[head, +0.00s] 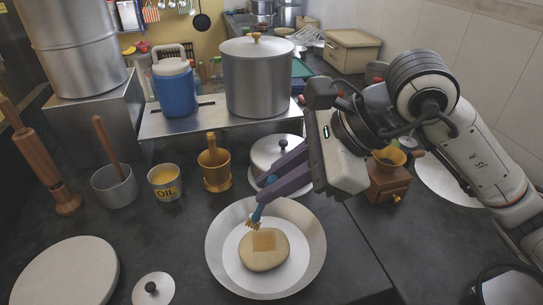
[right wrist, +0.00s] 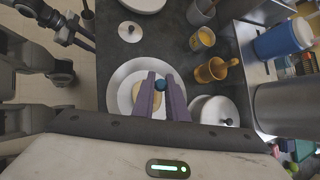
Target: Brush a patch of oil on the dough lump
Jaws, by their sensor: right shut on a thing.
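The pale dough lump (head: 262,261) lies on a white disc in a wide shallow metal pan (head: 316,240). A darker tan square patch (head: 265,240) shows on its top. My right gripper (head: 272,184) is shut on a blue brush (head: 257,214), whose yellow bristles point down near the lump's far edge; whether they touch it I cannot tell. In the right wrist view the purple fingers (right wrist: 160,90) hold the blue handle and partly hide the dough (right wrist: 147,98). The oil tin (head: 165,182) stands left of the pan.
A brass mortar (head: 215,165), a small pot (head: 114,186) and a lidded pan (head: 277,152) stand behind the pan. A small lid (head: 153,289) and a white round board (head: 68,272) lie left. A wooden grinder (head: 388,178) stands right. Counter between tin and pan is clear.

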